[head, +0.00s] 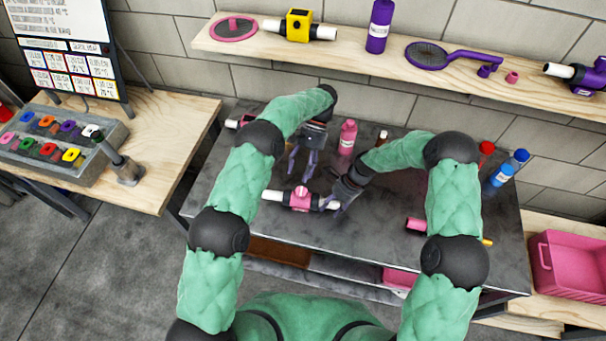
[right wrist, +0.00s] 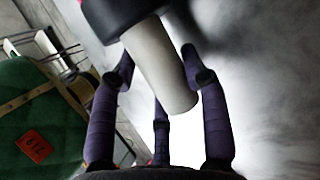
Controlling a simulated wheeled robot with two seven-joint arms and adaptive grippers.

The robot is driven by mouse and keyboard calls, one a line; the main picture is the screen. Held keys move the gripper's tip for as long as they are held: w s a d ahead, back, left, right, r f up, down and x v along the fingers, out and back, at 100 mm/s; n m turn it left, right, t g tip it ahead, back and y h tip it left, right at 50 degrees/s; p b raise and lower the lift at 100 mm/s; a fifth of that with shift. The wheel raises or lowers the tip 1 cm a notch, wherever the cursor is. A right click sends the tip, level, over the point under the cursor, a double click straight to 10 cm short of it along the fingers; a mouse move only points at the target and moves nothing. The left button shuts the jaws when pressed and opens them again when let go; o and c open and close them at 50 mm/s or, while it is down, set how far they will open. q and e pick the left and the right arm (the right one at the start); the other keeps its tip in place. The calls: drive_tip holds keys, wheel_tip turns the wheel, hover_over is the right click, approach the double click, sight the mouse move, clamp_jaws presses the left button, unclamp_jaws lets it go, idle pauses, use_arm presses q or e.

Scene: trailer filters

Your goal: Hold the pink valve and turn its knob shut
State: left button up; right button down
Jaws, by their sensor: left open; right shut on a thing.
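The pink valve (head: 299,201) lies on the dark grey table, with a white pipe end at the left, a dark collar at the right and a round pink knob (head: 301,190) on top. My right gripper (head: 335,204) is shut on the valve's right end. In the right wrist view the white pipe end (right wrist: 163,75) sits between the purple fingers, below a dark collar. My left gripper (head: 302,166) is open and empty above and behind the valve, fingers pointing down, apart from the knob.
A pink bottle (head: 347,138) stands behind the valve. Another pink part (head: 416,224) lies near my right arm. A wall shelf (head: 330,55) holds a yellow valve (head: 298,26). A pink crate (head: 570,262) is far right.

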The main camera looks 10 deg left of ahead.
idle(0.3)
drive_tip(key=c, duration=0.6)
unclamp_jaws()
drive_tip(key=shift+o, duration=0.2)
